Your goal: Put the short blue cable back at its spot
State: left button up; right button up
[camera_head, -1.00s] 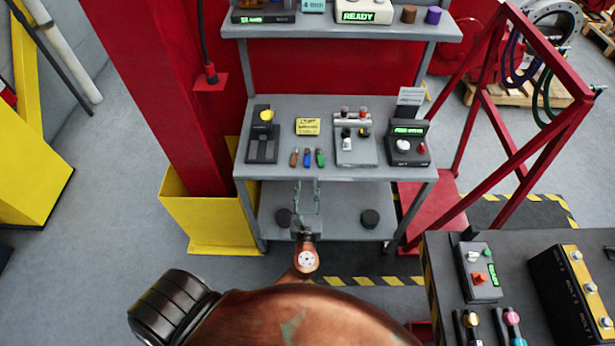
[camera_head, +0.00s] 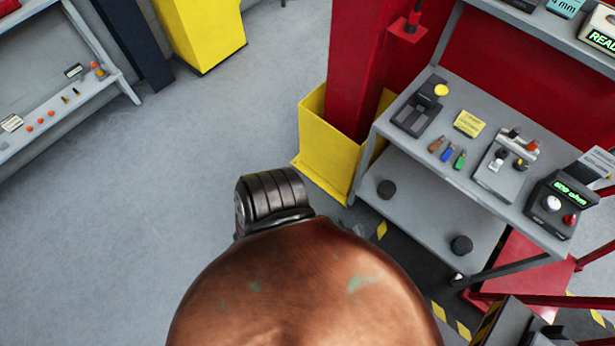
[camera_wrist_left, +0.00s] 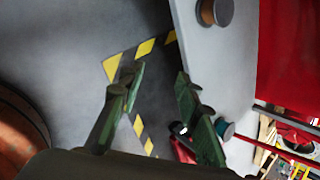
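I cannot make out a loose short blue cable in these frames. A small blue piece (camera_head: 447,153) lies between a brown piece (camera_head: 436,144) and a green piece (camera_head: 460,161) on the grey bench top (camera_head: 430,175); I cannot tell what these are. In the left wrist view my left gripper (camera_wrist_left: 160,72) is open, with nothing between its greenish fingers. It is near a grey shelf surface (camera_wrist_left: 225,65) holding a spool with a teal side (camera_wrist_left: 223,129) and one with a brown side (camera_wrist_left: 210,12). The head view does not show either gripper; my copper arm link fills its lower middle.
A red column (camera_head: 352,70) in a yellow guard (camera_head: 325,150) stands left of the bench. Devices (camera_head: 507,165) stand on top. Open floor (camera_head: 150,200) lies left; another bench (camera_head: 65,95) is at upper left.

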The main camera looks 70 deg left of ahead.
pick_arm(q)
jog(key=s+f+n+g+h, duration=0.1)
jog(key=s+f+n, duration=0.4)
jog(key=s, duration=0.6)
jog(key=s+f+n+g+h, duration=0.1)
jog(key=s+f+n+g, duration=0.2)
jog(key=s, duration=0.9)
jog(key=s+f+n+g+h, duration=0.1)
jog(key=s+f+n, duration=0.7)
jog(key=s, duration=0.3)
jog(key=shift+s+a+f+n+g, duration=0.2)
jog(key=shift+f+n+g, duration=0.15)
jog(key=shift+f, duration=0.55)
